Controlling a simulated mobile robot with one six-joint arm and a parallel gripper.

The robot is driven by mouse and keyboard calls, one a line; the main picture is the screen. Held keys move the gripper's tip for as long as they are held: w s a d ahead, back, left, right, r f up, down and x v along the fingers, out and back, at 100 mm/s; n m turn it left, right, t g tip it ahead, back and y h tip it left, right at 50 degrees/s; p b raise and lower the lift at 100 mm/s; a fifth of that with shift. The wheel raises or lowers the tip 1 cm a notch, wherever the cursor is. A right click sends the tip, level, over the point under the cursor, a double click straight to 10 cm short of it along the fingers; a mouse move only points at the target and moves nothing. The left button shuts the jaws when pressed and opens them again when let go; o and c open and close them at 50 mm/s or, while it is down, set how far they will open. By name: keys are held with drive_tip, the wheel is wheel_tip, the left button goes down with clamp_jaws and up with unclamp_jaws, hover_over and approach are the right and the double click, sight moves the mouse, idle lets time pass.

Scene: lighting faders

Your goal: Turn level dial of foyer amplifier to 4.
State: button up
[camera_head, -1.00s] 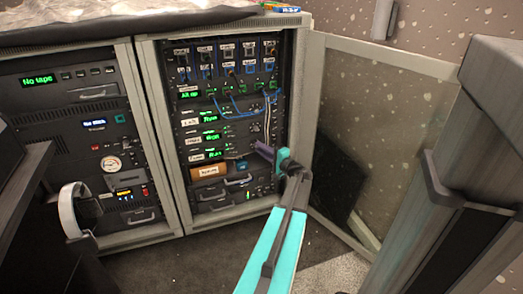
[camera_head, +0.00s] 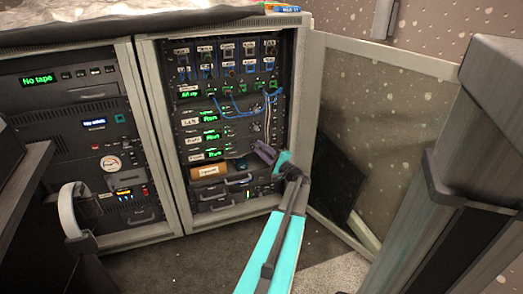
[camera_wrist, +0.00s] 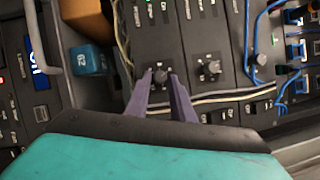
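Three amplifiers with green "Run" displays are stacked in the open rack. The lowest one (camera_head: 214,153) has a small label at its left that I cannot read clearly in the head view. In the wrist view, which is turned sideways, a grey round dial (camera_wrist: 160,77) sits on the leftmost panel. My gripper (camera_wrist: 160,82) has its two purple fingers on either side of this dial, with narrow gaps visible. Whether the tips reach it in depth I cannot tell. The dial's scale is too small to read. In the head view my gripper (camera_head: 264,153) is at the rack's right side.
Other dials (camera_wrist: 209,68) and (camera_wrist: 260,60) sit on neighbouring panels. Cream cables run beside the dials, and blue patch cables (camera_head: 238,112) hang above. A blue block (camera_wrist: 88,60) and an orange box (camera_head: 208,169) are below. The open mesh door (camera_head: 385,120) stands at right.

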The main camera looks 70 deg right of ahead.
drive_tip(key=shift+o, duration=1.2)
drive_tip(key=p+v, duration=0.3)
drive_tip(key=v, duration=1)
drive_tip(key=shift+s+a+p, duration=0.3)
